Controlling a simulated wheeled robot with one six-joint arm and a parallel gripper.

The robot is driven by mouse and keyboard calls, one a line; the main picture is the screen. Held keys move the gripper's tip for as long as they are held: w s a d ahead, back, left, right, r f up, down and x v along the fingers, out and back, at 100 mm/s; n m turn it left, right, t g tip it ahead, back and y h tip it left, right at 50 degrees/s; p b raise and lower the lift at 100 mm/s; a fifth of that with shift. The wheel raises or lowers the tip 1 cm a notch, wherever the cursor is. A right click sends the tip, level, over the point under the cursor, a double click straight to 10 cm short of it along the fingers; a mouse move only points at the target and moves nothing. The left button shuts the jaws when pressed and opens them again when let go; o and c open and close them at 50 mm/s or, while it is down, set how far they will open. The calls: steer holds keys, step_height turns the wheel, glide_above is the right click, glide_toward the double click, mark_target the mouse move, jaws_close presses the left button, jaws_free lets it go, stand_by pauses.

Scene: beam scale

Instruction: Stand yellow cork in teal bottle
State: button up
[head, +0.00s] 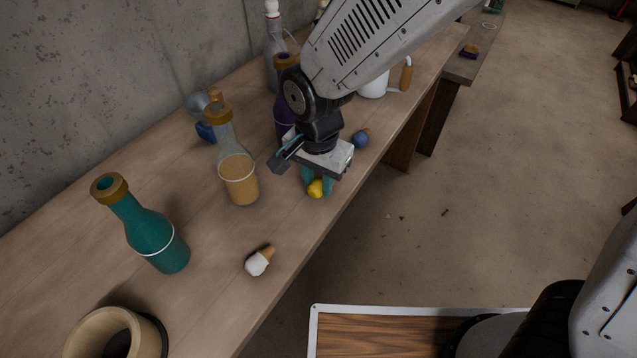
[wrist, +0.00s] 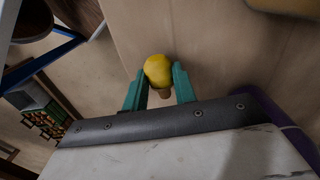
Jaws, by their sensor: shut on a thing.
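The yellow cork (head: 316,188) is a yellow ball-shaped knob with a tan cork stem. It also shows in the wrist view (wrist: 158,70), between the teal fingertips, with its stem toward the gripper body. My gripper (head: 318,182) is shut on the cork, low at the table's front edge; in the wrist view its fingers (wrist: 159,88) flank the cork. I cannot tell whether the cork touches the table. The teal bottle (head: 152,234) stands upright at the left of the table, with a brown rim and an open-looking mouth, well apart from my gripper.
An amber-filled bottle (head: 239,174) stands between my gripper and the teal bottle. A purple bottle (head: 285,117) stands behind the gripper. A white cork (head: 258,262) and a blue cork (head: 360,139) lie near the front edge. A round tan container (head: 88,335) is at the lower left.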

steer(key=shift+s+r, duration=0.2)
steer(key=shift+r, duration=0.4)
steer(key=shift+s+r, duration=0.15)
steer(key=shift+r, duration=0.4)
steer(key=s+r, duration=0.1)
steer(key=s, duration=1.3)
steer(key=s+a+r+m+g+y, duration=0.2)
steer(key=s+a+r+g+y, duration=0.15)
steer(key=s+a, duration=0.25)
steer(key=w+a+r+m+g+y, duration=0.2)
steer(key=w+a+r+y, duration=0.1)
steer(key=a+r+y, duration=0.3)
steer(key=w+a+r+m+g+y, duration=0.2)
steer(key=a+r+y, duration=0.4)
steer(key=a+r, duration=0.5)
step_height(320, 180, up, 4)
steer(key=shift+w+m, duration=0.6)
steer(key=shift+w, duration=0.15)
steer(key=shift+y, duration=0.25)
steer(key=shift+f, duration=2.8)
